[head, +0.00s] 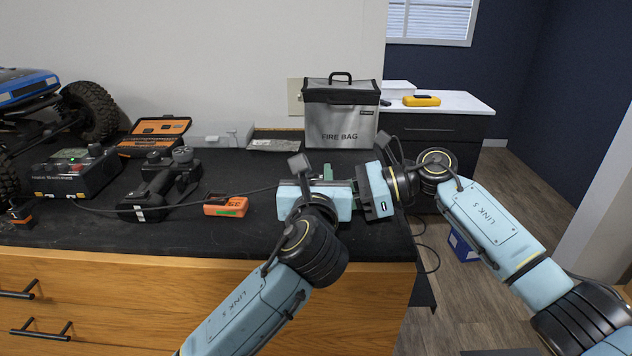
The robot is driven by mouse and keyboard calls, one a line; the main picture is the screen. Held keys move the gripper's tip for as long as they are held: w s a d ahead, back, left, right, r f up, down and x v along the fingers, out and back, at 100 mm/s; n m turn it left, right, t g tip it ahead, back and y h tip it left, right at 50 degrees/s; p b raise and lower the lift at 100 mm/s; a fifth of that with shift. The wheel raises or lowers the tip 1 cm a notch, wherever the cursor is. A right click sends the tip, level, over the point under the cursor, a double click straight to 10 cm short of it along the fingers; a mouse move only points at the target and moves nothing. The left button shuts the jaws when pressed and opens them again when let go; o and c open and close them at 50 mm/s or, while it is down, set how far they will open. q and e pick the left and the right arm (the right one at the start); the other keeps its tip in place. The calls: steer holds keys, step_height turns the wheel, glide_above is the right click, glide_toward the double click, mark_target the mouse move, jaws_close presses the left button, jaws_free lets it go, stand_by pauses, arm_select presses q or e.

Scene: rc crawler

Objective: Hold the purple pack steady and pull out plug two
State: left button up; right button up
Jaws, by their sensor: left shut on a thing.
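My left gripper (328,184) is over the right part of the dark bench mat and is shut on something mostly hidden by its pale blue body. A small green part (336,190) shows between the two grippers; I cannot tell what it belongs to. My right gripper (351,186) comes in from the right, its dark body close beside the left one, facing it. Its fingertips are largely covered, so its opening does not show. No purple pack can be made out, and no plug or its number can be read.
A thin dark cable (262,191) runs from the left toward my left gripper. An orange meter (226,205), a black tool (160,188) and a charger box (75,172) lie left. A grey fire bag (341,118) stands behind. The bench's right edge is close to my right gripper.

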steer(key=o, duration=0.8)
arm_select(q)
step_height(320, 180, up, 9)
arm_select(e)
steer(key=shift+o, duration=0.2)
